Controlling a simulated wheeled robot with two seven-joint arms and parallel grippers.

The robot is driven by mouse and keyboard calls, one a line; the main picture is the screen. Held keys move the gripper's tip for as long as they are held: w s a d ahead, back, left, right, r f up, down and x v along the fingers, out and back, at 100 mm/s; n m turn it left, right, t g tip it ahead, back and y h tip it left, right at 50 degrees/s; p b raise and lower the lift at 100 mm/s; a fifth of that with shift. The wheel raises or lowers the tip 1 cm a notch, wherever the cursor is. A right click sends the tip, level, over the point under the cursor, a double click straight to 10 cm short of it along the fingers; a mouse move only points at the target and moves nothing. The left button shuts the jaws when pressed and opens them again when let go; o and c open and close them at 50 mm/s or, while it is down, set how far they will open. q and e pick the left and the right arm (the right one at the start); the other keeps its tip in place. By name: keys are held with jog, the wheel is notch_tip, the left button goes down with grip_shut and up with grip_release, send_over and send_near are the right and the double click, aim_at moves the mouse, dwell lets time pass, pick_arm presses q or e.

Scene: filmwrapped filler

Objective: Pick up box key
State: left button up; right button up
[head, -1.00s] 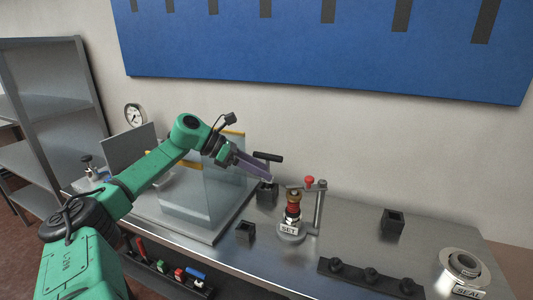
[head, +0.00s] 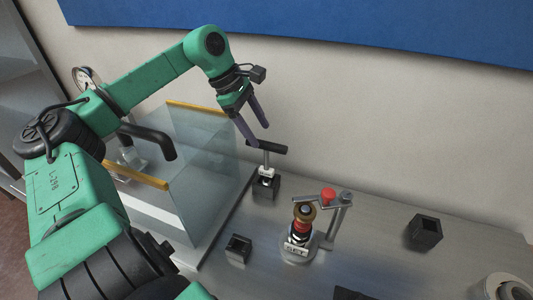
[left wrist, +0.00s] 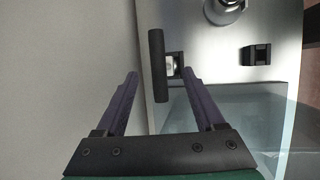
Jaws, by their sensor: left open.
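The box key (head: 267,147), a T-shaped tool with a black bar handle and a pale shaft, stands upright in a small black square holder (head: 266,187) beside the glass-walled box. My left gripper (head: 260,134) is open and empty just above the handle, its purple fingers pointing down at it. In the left wrist view the key's bar handle (left wrist: 158,65) lies between the two spread fingertips, apart from both as far as I can tell. My right gripper is not in view.
The clear-walled box (head: 205,180) with yellow edging stands left of the key. A red-topped fixture (head: 302,225) stands to its right. Empty black holders (head: 238,249) and (head: 425,232) sit on the metal bench. The wall is close behind.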

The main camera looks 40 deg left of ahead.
aim_at(264, 141)
pick_arm(q)
jog(key=p+x, duration=0.1)
jog(key=x, duration=0.1)
jog(key=p+x, duration=0.1)
jog(key=x, duration=0.1)
jog(key=shift+w+a+p, duration=0.15)
jog(key=shift+a+p, duration=0.05)
jog(key=shift+p, duration=0.15)
jog(key=shift+x, duration=0.75)
jog(key=shift+d+f, duration=0.15)
jog(key=shift+f, duration=0.3)
grip_shut()
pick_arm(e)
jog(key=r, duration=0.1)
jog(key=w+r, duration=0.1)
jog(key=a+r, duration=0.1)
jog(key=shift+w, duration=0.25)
